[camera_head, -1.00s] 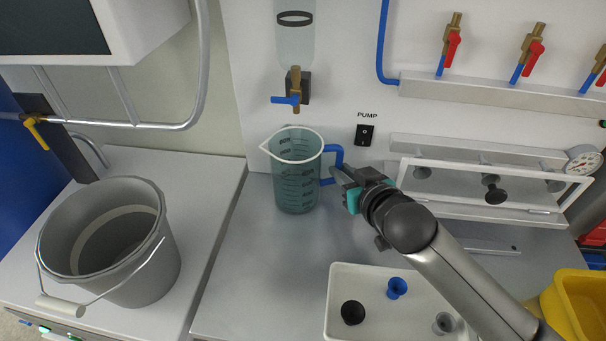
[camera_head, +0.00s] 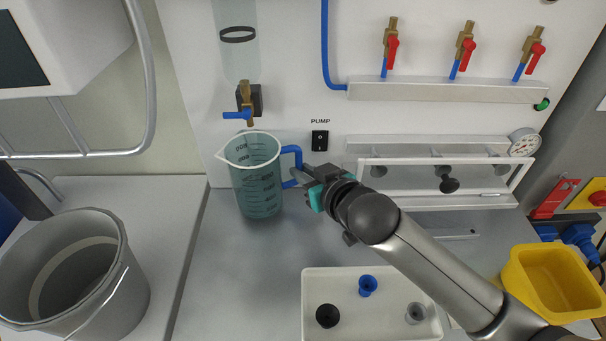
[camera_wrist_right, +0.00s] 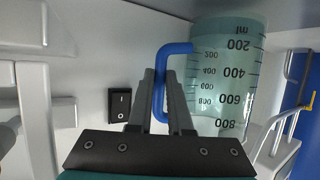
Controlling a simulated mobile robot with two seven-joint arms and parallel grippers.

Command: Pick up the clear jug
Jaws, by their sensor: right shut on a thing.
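The clear jug (camera_head: 257,180) is a teal-tinted measuring jug with a white rim, dark graduations and a blue handle (camera_head: 291,152). It is upright at the back of the grey counter, and I cannot tell any gap beneath it. My right gripper (camera_head: 302,174) is shut on the blue handle, on the jug's right side. In the right wrist view, the fingers (camera_wrist_right: 162,98) lie on both sides of the handle, and the jug (camera_wrist_right: 225,75) appears upside down with its markings. My left gripper is not in view.
A white tray (camera_head: 392,276) with black, blue and grey small pieces lies in front of my right arm. A tap (camera_head: 245,103) hangs above the jug. A pump switch (camera_head: 320,140) is on the back panel. A grey bucket (camera_head: 128,290) stands left and a yellow bin (camera_head: 545,300) right.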

